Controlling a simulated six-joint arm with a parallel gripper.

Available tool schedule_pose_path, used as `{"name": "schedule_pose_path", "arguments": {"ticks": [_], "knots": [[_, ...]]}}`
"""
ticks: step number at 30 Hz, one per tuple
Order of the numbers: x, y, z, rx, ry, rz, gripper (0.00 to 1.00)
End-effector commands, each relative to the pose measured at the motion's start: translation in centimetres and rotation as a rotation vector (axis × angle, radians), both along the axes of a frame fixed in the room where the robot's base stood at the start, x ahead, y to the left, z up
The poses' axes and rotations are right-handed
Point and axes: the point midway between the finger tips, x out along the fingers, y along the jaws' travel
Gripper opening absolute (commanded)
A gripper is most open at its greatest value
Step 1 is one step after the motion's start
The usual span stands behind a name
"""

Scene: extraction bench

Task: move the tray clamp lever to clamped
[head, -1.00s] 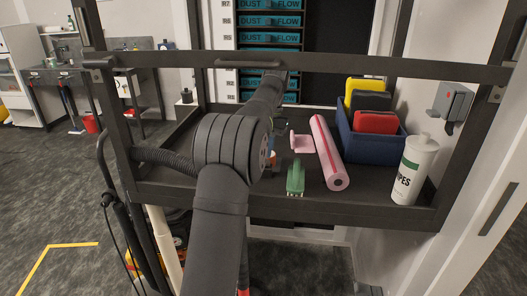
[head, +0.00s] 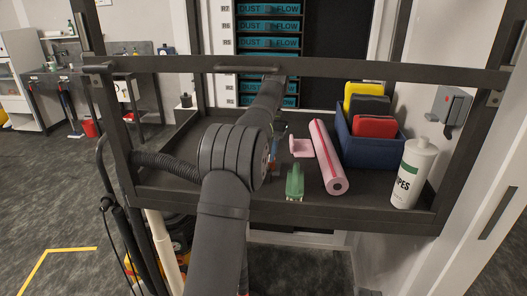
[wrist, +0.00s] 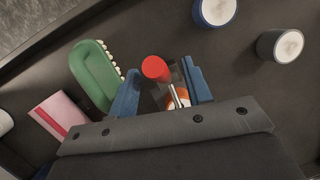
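A lever with a red knob (wrist: 157,69) and a thin metal stem shows in the wrist view, with an orange and white part at the stem's lower end. I take it for the tray clamp lever; its clamp position cannot be told. My gripper (wrist: 164,90) has two blue fingers standing apart, one on each side of the lever. Contact with the lever cannot be made out. In the head view my arm mostly hides the gripper and the lever.
The dark tray (head: 385,206) holds a green brush (head: 295,183), a pink roll (head: 327,158), a pink piece (head: 301,147), a blue bin (head: 370,152) and a wipes bottle (head: 413,172). Two white-topped round items (wrist: 280,45) (wrist: 214,11) stand beyond the lever. A dark rail (head: 350,68) crosses above.

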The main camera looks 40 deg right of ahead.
Motion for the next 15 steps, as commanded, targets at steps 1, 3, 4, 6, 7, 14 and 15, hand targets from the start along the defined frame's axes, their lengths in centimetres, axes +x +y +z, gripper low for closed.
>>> {"name": "schedule_pose_path", "arguments": {"ticks": [1, 3, 4, 6, 7, 14, 15], "knots": [[0.0, 0.01, 0.01, 0.0, 0.0, 0.0, 0.45], [0.0, 0.02, 0.02, -0.001, -0.001, 0.0, 0.45], [-0.01, 0.03, 0.02, -0.002, -0.001, 0.001, 0.45], [-0.05, 0.06, 0.02, -0.007, -0.006, 0.0, 0.45], [-0.08, 0.1, 0.02, -0.01, -0.01, 0.0, 0.45], [-0.62, 0.63, -0.17, -0.063, -0.064, 0.0, 0.45], [-0.74, 0.75, -0.24, -0.076, -0.077, -0.001, 0.45]]}}
